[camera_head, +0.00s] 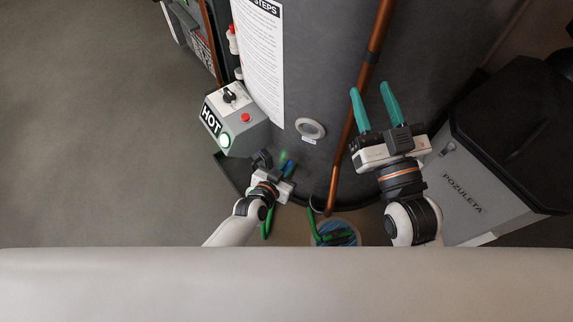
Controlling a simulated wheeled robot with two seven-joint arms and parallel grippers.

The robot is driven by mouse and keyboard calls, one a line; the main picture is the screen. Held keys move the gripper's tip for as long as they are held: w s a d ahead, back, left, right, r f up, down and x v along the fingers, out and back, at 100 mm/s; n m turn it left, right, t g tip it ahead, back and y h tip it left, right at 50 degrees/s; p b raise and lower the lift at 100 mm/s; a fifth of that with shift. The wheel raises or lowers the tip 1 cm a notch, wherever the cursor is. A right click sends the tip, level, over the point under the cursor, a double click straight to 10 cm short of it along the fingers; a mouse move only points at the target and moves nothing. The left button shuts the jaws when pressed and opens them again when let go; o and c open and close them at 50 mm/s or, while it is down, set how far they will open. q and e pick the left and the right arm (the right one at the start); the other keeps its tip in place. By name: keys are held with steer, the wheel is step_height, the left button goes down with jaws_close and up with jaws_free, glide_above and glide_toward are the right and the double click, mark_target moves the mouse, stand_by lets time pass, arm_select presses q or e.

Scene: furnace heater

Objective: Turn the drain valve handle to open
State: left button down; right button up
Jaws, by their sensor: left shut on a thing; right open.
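The drain valve is low on the front of the large grey tank (335,70), and its handle is mostly hidden by my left gripper. My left gripper (283,163) reaches in to the tank's base and is shut on the handle there. A small blue part (290,166) shows at its fingers; the handle's exact angle is too small to tell. My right gripper (376,106) is open and empty, its two teal fingers spread in front of the tank, right of the copper pipe.
A grey control box (240,132) marked HOT, with a knob, red button and lit green button, is left of my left gripper. A copper pipe (358,95) runs down the tank. A green hose (314,222) meets a bucket (343,226). A grey bin (480,185) stands right.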

mark_target(286, 169)
arm_select(q)
steer(key=shift+w+r, duration=0.1)
arm_select(e)
steer(key=shift+w+f+g, duration=0.1)
steer(key=shift+f+g, duration=0.2)
arm_select(q)
steer(key=c, duration=1.4)
jaws_free()
steer(key=shift+c, duration=0.2)
